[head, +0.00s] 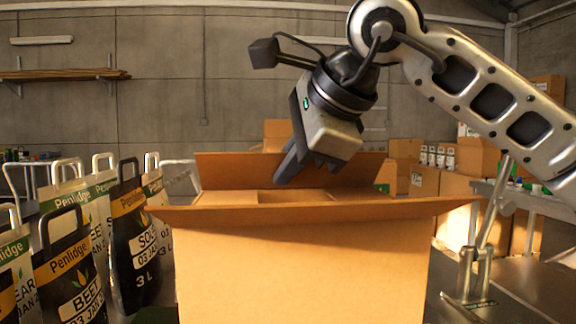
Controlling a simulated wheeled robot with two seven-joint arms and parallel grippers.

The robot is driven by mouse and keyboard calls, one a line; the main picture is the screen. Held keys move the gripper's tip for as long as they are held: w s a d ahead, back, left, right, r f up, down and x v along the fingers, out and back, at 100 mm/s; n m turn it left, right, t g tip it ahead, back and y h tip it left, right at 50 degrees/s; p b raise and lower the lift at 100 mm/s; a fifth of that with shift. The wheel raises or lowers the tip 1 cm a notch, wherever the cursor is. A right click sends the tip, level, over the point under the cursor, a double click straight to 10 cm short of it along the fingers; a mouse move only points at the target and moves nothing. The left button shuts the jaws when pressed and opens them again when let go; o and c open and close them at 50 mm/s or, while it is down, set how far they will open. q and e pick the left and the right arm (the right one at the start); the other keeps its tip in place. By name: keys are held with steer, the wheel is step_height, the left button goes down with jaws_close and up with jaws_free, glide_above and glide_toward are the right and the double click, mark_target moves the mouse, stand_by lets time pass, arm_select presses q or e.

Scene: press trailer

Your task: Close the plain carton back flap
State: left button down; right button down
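The plain carton (300,265) stands in the front middle of the head view with its top open. Its back flap (232,167) stands up along the far edge. The front flap (385,209) spreads outward toward me. Lighter cardboard (225,198) shows inside the opening; I cannot tell if it is side flaps or contents. My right gripper (292,172) points down and left over the carton, its dark fingers in front of the back flap and covering part of it. I cannot tell if they touch it, or how far apart they are. My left gripper is out of view.
Several pouches with handles, such as the black BEET pouch (72,275), stand close left of the carton. A metal clamp-like stand (470,280) is on the right. More cartons (425,183) and a grey table (535,203) lie behind at right.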

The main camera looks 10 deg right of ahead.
steer(key=c, duration=1.6)
jaws_free()
steer(key=shift+c, duration=0.2)
steer(key=shift+r, duration=0.1)
steer(key=v, duration=1.5)
steer(key=shift+s+r+p, duration=0.25)
steer(key=shift+s+p, duration=0.1)
steer(key=shift+d, duration=0.1)
